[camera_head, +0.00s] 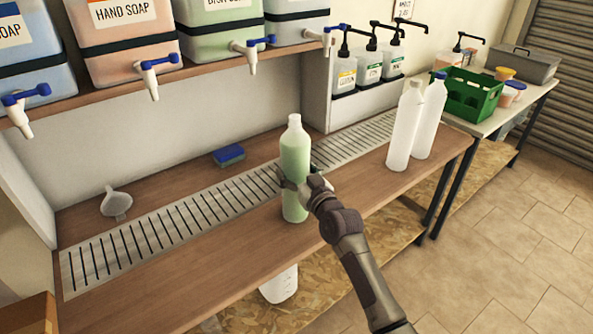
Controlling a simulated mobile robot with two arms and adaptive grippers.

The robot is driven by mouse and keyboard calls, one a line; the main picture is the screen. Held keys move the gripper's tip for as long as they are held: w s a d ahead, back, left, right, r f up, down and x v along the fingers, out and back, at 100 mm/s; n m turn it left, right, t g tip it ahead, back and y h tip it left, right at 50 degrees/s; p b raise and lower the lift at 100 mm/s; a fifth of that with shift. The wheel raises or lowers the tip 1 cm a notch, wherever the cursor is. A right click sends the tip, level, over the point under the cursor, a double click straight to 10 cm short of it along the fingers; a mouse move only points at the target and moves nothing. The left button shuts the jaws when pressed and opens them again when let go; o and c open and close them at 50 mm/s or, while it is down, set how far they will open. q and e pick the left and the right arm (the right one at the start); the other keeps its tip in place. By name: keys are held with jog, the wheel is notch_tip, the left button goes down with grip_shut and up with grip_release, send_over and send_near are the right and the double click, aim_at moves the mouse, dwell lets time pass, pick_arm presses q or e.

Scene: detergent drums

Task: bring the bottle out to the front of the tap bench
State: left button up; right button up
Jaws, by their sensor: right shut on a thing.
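A bottle (295,158) filled with pale green liquid stands upright on the tap bench (190,278), near its front edge and by the slotted metal drain strip (200,213). My right gripper (290,182) is shut around the bottle's lower middle, with the arm coming in from the lower right. Whether the bottle's base touches the wood is hard to tell. My left gripper is not in view.
Two white bottles (405,128) stand at the bench's right end. A blue sponge (229,155) and a white funnel (115,203) lie behind the strip. Drums with taps (158,65) sit on the shelf above. A green crate (473,93) is on the side table. The bench's front left is clear.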

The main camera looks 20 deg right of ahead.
jog(key=shift+r, duration=0.2)
jog(key=o, duration=1.8)
jog(key=shift+c, duration=0.2)
jog(key=shift+f, duration=0.1)
